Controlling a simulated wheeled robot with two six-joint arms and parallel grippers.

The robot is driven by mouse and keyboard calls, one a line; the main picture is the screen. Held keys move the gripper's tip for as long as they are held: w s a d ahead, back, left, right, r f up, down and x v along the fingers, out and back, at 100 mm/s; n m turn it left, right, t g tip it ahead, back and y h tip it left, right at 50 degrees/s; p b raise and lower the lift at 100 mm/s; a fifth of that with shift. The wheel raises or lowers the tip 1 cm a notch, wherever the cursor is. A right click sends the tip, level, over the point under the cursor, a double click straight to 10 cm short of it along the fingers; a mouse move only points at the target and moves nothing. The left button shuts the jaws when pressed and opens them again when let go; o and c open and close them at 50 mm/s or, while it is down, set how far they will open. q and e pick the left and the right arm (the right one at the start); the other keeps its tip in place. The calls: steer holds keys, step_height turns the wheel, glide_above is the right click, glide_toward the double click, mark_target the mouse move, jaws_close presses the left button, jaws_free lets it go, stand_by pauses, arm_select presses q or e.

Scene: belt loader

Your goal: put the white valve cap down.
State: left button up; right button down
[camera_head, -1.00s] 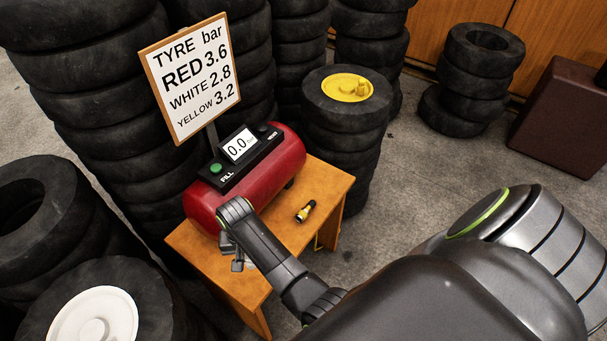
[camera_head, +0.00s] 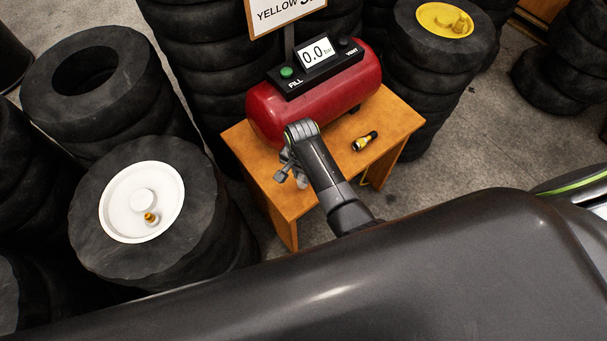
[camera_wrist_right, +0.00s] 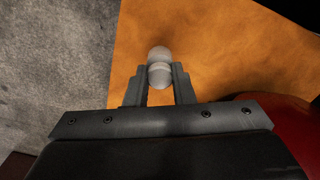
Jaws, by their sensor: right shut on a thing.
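The white valve cap (camera_wrist_right: 159,72) is a small, pale, rounded piece between the two fingers of my right gripper (camera_wrist_right: 159,82) in the right wrist view. The gripper is shut on it. In the head view my right gripper (camera_head: 290,170) is over the left part of the wooden table (camera_head: 240,150), in front of the red tank. In the wrist view the tabletop fills the area behind the cap; I cannot tell how large the gap is. My left gripper is not in view.
A red compressor (camera_head: 262,112) with a 0.0 display stands on the table. A black-and-yellow item (camera_head: 365,141) lies to its right. A white-hubbed wheel (camera_head: 115,205) with a brass stem is at left. A yellow-hubbed wheel (camera_head: 440,45) is at back right. Tyre stacks crowd around.

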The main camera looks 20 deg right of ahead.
mark_target(302, 176)
steer(key=shift+f, duration=0.95)
steer(key=shift+f, duration=0.1)
steer(key=c, duration=1.2)
jaws_free()
steer(key=shift+c, duration=0.2)
step_height(302, 176, up, 12)
steer(key=p, duration=0.1)
